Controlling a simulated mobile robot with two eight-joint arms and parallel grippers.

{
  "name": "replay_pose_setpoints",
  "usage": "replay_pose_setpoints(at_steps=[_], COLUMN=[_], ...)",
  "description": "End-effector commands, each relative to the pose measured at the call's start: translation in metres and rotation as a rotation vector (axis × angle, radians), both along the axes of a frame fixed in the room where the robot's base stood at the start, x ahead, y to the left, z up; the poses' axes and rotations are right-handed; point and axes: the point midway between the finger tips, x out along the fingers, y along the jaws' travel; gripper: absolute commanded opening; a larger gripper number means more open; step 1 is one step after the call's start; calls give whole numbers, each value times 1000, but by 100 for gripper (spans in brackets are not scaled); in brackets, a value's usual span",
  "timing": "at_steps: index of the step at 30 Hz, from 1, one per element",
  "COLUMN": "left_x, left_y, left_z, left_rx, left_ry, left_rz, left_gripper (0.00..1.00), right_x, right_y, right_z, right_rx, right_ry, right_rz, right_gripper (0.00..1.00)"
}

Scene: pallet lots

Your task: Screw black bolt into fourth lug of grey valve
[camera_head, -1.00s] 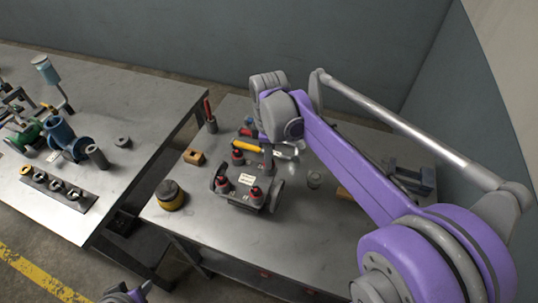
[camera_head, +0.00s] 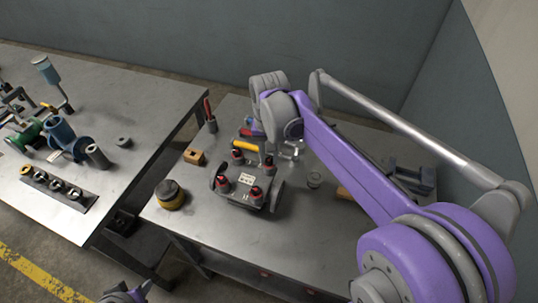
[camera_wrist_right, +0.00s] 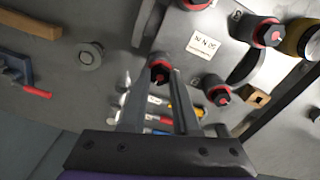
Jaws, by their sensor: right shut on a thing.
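The grey valve (camera_head: 238,191) stands on the right-hand workbench, with a white label on top. Black bolts with red marks stand on its lugs: one at front left (camera_head: 222,182), one at front right (camera_head: 256,193), one at back left (camera_head: 238,156). My right gripper (camera_wrist_right: 160,75) is over the fourth, back-right lug, pointing down. It is shut on a black bolt (camera_wrist_right: 160,68), which also shows under it in the head view (camera_head: 268,161). The lug under this bolt is hidden, so its depth cannot be told. Part of my left gripper (camera_head: 125,295) shows at the bottom edge; its jaws are unclear.
Screwdrivers (camera_wrist_right: 157,131) lie behind the valve. A round grey part (camera_head: 314,179) and a dark vise-like tool (camera_head: 410,178) lie to the right. A yellow-black round container (camera_head: 170,195) and a wooden block (camera_head: 194,157) are to the left. Another workbench (camera_head: 120,95) stands further left.

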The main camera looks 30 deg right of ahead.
Motion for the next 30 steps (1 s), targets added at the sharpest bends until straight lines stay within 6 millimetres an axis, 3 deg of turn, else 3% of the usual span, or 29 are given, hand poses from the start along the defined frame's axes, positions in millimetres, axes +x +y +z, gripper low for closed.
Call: replay_pose_setpoints(at_steps=[10, 20, 21, 23, 24, 30], left_x=[0, 0, 0, 0, 0, 0], left_y=[0, 0, 0, 0, 0, 0], left_z=[0, 0, 0, 0, 0, 0], left_rx=[0, 0, 0, 0, 0, 0], left_ry=[0, 0, 0, 0, 0, 0], left_rz=[0, 0, 0, 0, 0, 0], left_gripper=[50, 50, 50, 50, 50, 50], right_x=[0, 0, 0, 0, 0, 0], right_y=[0, 0, 0, 0, 0, 0], right_z=[0, 0, 0, 0, 0, 0], right_rx=[-1, -1, -1, -1, -1, 0], right_ry=[-1, -1, -1, -1, -1, 0], right_rz=[-514, -587, -587, -586, -586, -585], right_gripper=[0, 0, 34, 45, 50, 50])
